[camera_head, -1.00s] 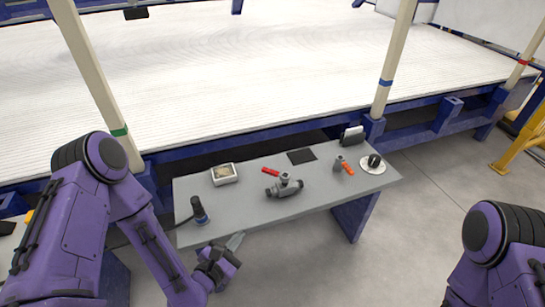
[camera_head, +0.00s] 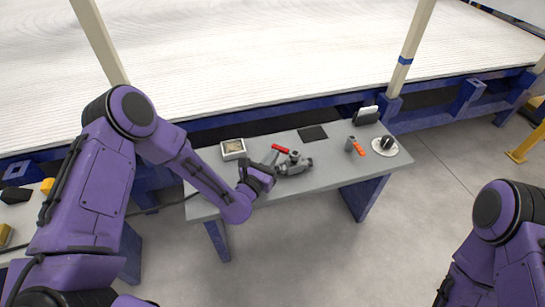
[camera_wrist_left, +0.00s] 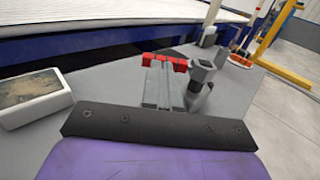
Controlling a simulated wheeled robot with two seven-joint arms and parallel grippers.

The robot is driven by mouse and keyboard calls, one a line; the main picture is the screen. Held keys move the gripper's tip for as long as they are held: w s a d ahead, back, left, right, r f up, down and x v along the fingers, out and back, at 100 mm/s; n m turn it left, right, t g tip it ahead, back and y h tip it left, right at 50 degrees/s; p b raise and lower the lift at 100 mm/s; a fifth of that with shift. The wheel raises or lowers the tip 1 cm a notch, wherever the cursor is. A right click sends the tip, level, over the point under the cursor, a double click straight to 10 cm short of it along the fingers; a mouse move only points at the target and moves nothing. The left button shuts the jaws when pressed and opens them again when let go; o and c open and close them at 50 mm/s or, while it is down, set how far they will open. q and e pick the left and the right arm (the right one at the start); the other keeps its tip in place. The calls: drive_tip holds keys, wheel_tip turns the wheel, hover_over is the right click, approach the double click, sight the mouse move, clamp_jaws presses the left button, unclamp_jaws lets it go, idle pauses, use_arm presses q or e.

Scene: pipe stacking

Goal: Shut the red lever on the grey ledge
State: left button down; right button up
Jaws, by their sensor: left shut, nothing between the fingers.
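The red lever (camera_head: 280,148) sits on a grey pipe valve (camera_head: 295,165) lying on the grey ledge (camera_head: 325,178). The lever points to the back left from the valve stem. My left gripper (camera_head: 271,156) is shut and empty, its fingertips right at the near side of the lever. In the left wrist view the shut fingers (camera_wrist_left: 164,85) reach up to the red lever (camera_wrist_left: 165,62), with the valve (camera_wrist_left: 200,80) just to their right. Contact cannot be told for sure. My right gripper is out of view.
A second fitting with an orange handle (camera_head: 357,149) and a white disc with a black knob (camera_head: 385,146) stand to the right. The front right of the ledge is clear.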

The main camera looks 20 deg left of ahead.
use_arm(q)
drive_tip(key=shift+w, duration=0.2)
drive_tip(key=shift+w+a+m+h, duration=0.1)
drive_tip(key=shift+w+m+h, duration=0.15)
drive_tip(key=shift+m+h, duration=0.4)
drive_tip(key=shift+w+a+g+h, duration=0.1)
drive_tip(key=shift+w+g+h, duration=0.15)
drive_tip(key=shift+h, duration=0.3)
drive_tip(key=shift+w+a+b, duration=0.1)
drive_tip(key=shift+w+b, duration=0.6)
drive_tip(key=shift+w, duration=0.15)
drive_tip(key=shift+b+x, duration=0.6)
drive_tip(key=shift+x, duration=0.55)
drive_tip(key=shift+w+a, duration=0.1)
drive_tip(key=shift+w, duration=0.05)
